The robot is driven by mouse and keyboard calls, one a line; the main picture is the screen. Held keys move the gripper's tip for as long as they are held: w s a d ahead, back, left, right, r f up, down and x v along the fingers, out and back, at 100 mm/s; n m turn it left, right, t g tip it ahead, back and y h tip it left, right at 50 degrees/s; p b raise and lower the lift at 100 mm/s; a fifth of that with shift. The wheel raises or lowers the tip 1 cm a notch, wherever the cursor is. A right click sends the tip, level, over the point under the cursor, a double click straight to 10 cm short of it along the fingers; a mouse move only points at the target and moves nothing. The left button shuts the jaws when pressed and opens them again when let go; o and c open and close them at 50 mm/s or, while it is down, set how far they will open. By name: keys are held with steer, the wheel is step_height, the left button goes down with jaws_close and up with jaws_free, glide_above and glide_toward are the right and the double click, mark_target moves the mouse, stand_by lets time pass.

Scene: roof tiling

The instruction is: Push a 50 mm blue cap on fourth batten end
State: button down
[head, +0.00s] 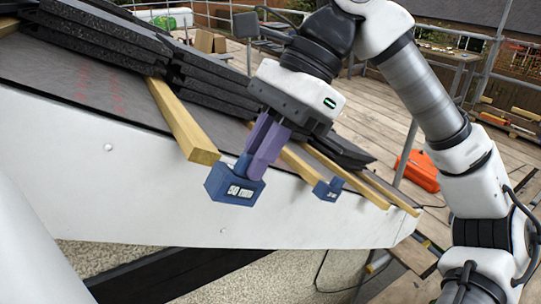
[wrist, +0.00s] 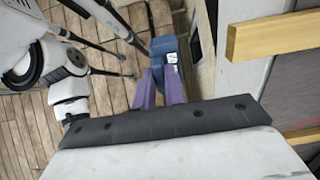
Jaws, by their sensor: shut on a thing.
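My gripper (head: 256,160) has purple fingers and is shut on a blue cap (head: 233,188) marked "50 mm". The held cap hangs in front of the white fascia board, just right of and below the bare end of the nearest timber batten (head: 190,132). I see a gap between cap and batten. A smaller-looking blue cap (head: 328,188) sits on the end of the batten (head: 299,163) to the right. Two battens farther right (head: 347,178) (head: 388,190) have bare ends. The wrist view shows the held cap (wrist: 165,50) beyond the fingers (wrist: 160,85), apart from a batten (wrist: 272,35).
Dark roof tiles (head: 120,45) are stacked on the roof at upper left. The white fascia board (head: 130,155) runs below the batten ends. An orange case (head: 418,170) lies on the plank deck (head: 385,105), among scaffold rails. Open air lies in front of the fascia.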

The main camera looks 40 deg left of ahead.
steer(key=shift+w+a+f+b, duration=0.1)
steer(key=shift+a+f+b, duration=0.25)
steer(key=shift+a, duration=0.3)
steer(key=shift+a+f+b, duration=0.3)
steer(key=shift+a, duration=0.35)
steer(key=a, duration=0.1)
steer(key=w+a, duration=0.1)
steer(key=a, duration=0.1)
steer(key=shift+w+r, duration=0.1)
steer(key=shift+w, duration=0.05)
steer(key=shift+a+r, duration=0.1)
steer(key=shift+w+a+p, duration=0.3)
steer(key=shift+a+p, duration=0.35)
steer(key=shift+p, duration=0.45)
steer(key=shift+w+a+p, duration=0.25)
steer(key=shift+a+p, duration=0.4)
steer(key=shift+p, duration=0.45)
steer(key=shift+w+a+p, duration=0.3)
steer(key=shift+a+p, duration=0.15)
steer(key=shift+a, duration=0.35)
stand_by(1.1)
steer(key=c, duration=1.4)
jaws_free()
